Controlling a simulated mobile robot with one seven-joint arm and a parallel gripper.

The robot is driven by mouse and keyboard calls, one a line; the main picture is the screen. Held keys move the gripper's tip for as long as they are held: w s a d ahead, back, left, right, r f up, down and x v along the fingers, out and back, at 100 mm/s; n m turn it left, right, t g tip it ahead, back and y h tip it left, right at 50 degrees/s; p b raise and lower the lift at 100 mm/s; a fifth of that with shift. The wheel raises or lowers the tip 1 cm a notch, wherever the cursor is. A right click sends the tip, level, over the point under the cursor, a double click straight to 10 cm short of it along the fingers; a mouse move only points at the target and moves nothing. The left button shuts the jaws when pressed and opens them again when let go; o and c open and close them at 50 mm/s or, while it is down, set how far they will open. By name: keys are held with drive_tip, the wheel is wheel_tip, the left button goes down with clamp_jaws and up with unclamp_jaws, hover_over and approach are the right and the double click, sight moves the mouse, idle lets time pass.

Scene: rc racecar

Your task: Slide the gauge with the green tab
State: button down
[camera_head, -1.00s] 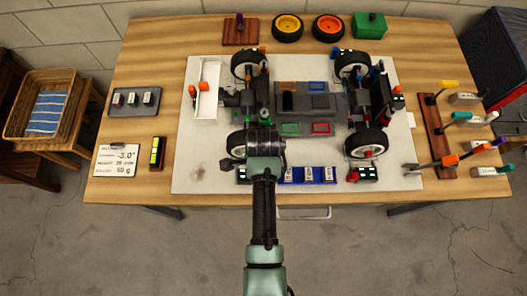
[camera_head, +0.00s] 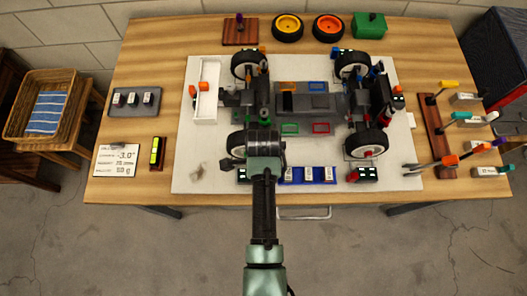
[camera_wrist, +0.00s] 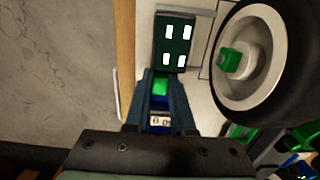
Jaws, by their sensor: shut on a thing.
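In the wrist view, the gauge (camera_wrist: 175,42) shows as a dark green block with several white marks on its face. A green tab (camera_wrist: 160,84) sits just in front of it. My gripper (camera_wrist: 160,78) is shut on the green tab, with one finger on each side. In the head view, the dark gauge (camera_head: 243,176) lies at the front edge of the white mat, below the car's front left wheel (camera_head: 249,144). My arm hides the gripper and the tab there.
The wheel with a green nut (camera_wrist: 231,60) stands close to the right of my gripper. A blue tray (camera_head: 306,176) with white labels lies right of my arm. A second gauge with a red tab (camera_head: 352,177) lies further right. The racecar chassis (camera_head: 310,103) fills the mat's middle.

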drive_tip(key=w+b, duration=0.1)
drive_tip(key=w, duration=0.2)
drive_tip(key=shift+w, duration=0.15)
drive_tip(key=shift+r, duration=0.1)
